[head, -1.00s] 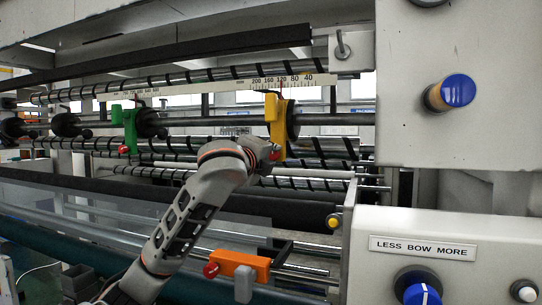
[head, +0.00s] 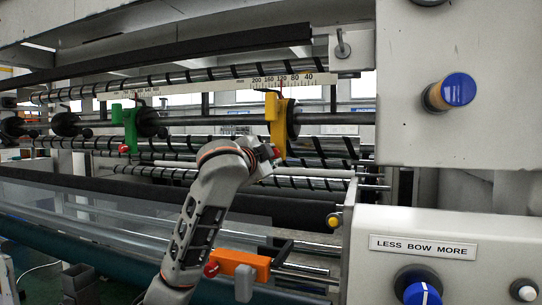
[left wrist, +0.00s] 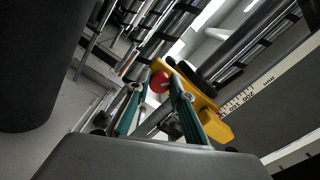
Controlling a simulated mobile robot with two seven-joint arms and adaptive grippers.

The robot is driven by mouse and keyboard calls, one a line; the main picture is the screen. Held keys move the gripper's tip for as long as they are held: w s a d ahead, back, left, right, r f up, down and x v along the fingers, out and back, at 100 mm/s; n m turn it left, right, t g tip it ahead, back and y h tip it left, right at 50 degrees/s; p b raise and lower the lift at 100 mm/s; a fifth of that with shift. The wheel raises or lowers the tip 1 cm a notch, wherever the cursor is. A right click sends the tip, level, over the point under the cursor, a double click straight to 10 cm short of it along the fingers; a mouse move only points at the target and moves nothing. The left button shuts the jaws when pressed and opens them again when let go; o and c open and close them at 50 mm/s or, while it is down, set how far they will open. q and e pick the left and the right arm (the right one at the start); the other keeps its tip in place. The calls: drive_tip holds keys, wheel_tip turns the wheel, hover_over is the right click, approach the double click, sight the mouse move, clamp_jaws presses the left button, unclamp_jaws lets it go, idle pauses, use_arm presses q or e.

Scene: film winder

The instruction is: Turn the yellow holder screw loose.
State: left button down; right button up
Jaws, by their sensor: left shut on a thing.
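The yellow holder (head: 277,124) hangs on the dark bar below the ruler in the head view, and it fills the middle of the left wrist view (left wrist: 208,117). Its screw has a round red knob (left wrist: 159,82), partly seen in the head view (head: 276,152) at the holder's lower left side. My left gripper (left wrist: 155,85) is shut on this knob, with one greenish finger on each side of it. In the head view my wrist hides most of the left gripper. My right gripper is in neither view.
A green holder (head: 130,128) with its own red knob (head: 123,148) is left on the same bar. An orange block (head: 240,264) is below. Striped rollers (head: 210,76) run above and behind. The white machine housing (head: 440,235) bounds the right side.

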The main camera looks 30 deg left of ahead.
use_arm(q)
drive_tip(key=shift+n, duration=0.5)
idle(0.3)
drive_tip(key=c, duration=1.8)
unclamp_jaws()
drive_tip(key=v, duration=1.2)
drive_tip(key=shift+f, duration=0.1)
drive_tip(key=shift+s+f, duration=0.1)
